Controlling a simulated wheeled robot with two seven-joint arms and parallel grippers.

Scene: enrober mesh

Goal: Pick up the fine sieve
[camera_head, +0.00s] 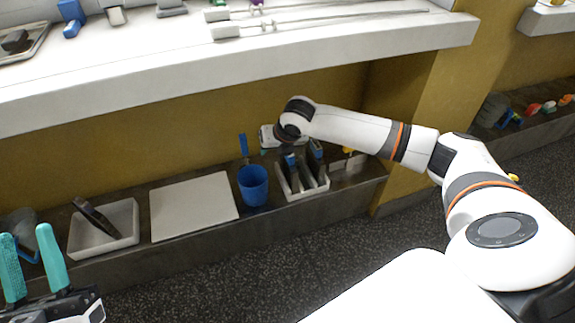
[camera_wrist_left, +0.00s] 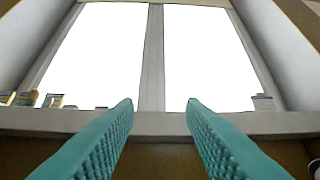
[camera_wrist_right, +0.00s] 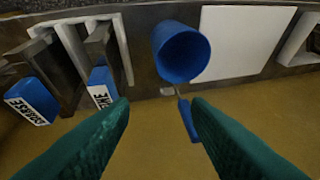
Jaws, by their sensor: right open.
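The fine sieve has a blue handle with a white label, partly cut off to "NE" by my finger, in the right wrist view (camera_wrist_right: 101,84). It stands in a white rack (camera_wrist_right: 124,50) beside a second blue-handled sieve (camera_wrist_right: 32,101) labelled "COARSE". In the head view, the fine sieve's blue handle (camera_head: 290,159) shows at the rack's left side, just below my right wrist. My right gripper (camera_wrist_right: 160,106) is open and empty, with its left finger close to the fine handle. My left gripper (camera_head: 32,262) is open and empty at the lower left, away from the rack.
A blue cup (camera_head: 253,188) with a blue-handled tool (camera_head: 244,146) stands left of the rack. A white board (camera_head: 194,206) and a white tray (camera_head: 104,234) lie further left on the low shelf. A white counter (camera_head: 140,80) overhangs the shelf.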

